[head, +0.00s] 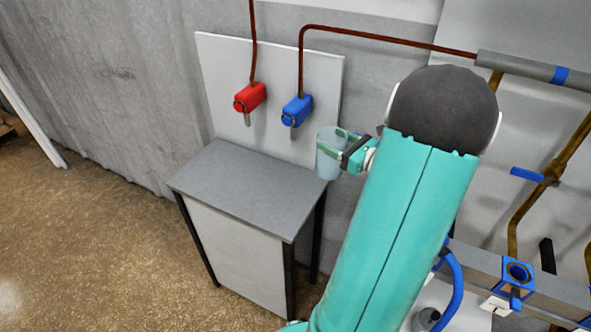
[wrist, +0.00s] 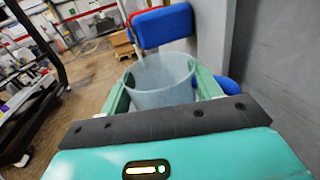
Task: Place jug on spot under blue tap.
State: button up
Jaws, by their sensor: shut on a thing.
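The jug (head: 328,160) is a clear, pale blue vessel in my gripper (head: 340,146). In the wrist view the jug (wrist: 160,82) sits between the two green fingers of my gripper (wrist: 160,92), which are shut on it. In the head view the jug looks upright, at the right end of the grey table, and below and right of the blue tap (head: 296,111). The blue tap (wrist: 163,26) shows just beyond the jug in the wrist view. I cannot tell the jug's height over the table. No marked spot shows on the visible tabletop.
The grey table (head: 235,185) has a bare top. A red tap (head: 249,97) is left of the blue tap on the white panel (head: 225,65). Pipes and a blue-fitted block (head: 517,273) are at the right. The floor on the left is open.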

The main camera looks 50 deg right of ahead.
jog(key=w+a+f, duration=0.1)
jog(key=w+f, duration=1.1)
jog(key=shift+w+a, duration=0.3)
jog(key=shift+a, duration=0.1)
jog(key=shift+f, duration=0.25)
jog(key=o, duration=1.4)
